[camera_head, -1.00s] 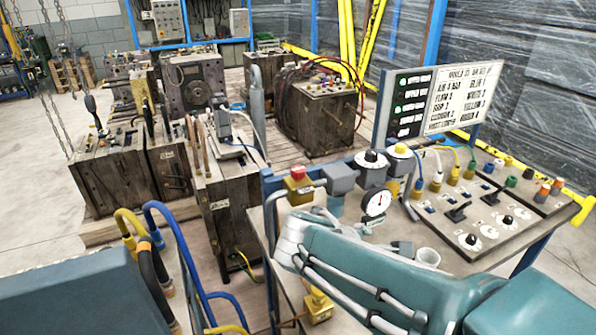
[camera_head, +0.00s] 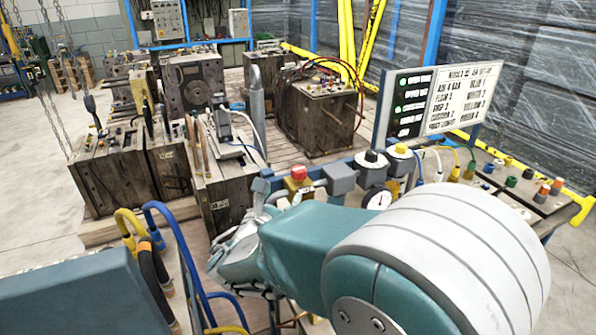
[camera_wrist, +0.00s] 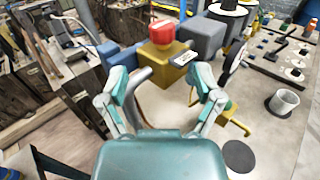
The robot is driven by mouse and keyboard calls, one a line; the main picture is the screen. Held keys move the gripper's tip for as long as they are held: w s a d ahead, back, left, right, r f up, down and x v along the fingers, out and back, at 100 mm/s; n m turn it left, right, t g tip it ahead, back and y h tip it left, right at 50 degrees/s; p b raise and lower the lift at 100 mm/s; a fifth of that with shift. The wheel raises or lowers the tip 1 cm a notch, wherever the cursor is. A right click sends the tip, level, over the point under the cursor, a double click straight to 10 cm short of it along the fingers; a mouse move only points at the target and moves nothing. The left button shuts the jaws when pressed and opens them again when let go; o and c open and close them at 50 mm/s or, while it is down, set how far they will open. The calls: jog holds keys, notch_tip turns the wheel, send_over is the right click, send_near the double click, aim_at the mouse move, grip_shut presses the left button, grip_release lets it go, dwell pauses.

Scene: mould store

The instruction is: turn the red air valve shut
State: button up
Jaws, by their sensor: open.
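The red air valve is a red knob on a brass block, at the back edge of the bench. The red knob (camera_head: 299,172) shows in the head view, with part of the brass block (camera_head: 298,188) below it. In the wrist view the knob (camera_wrist: 162,32) and the brass block (camera_wrist: 158,62) are near the top centre. My gripper (camera_wrist: 162,84) is open and empty, its fingers apart on either side of the view below the block. It appears apart from the knob. A grey pipe and a small tag sit by the block.
A pressure gauge (camera_head: 378,200) and black and yellow knobs stand right of the valve. A grey cup (camera_wrist: 283,102) is on the bench at right. Blue and yellow hoses (camera_head: 165,225) hang at left. A lettered board (camera_head: 437,105) stands behind.

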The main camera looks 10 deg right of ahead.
aim_at(296, 175)
jog(key=x, duration=1)
jog(key=shift+d, duration=0.1)
grip_shut()
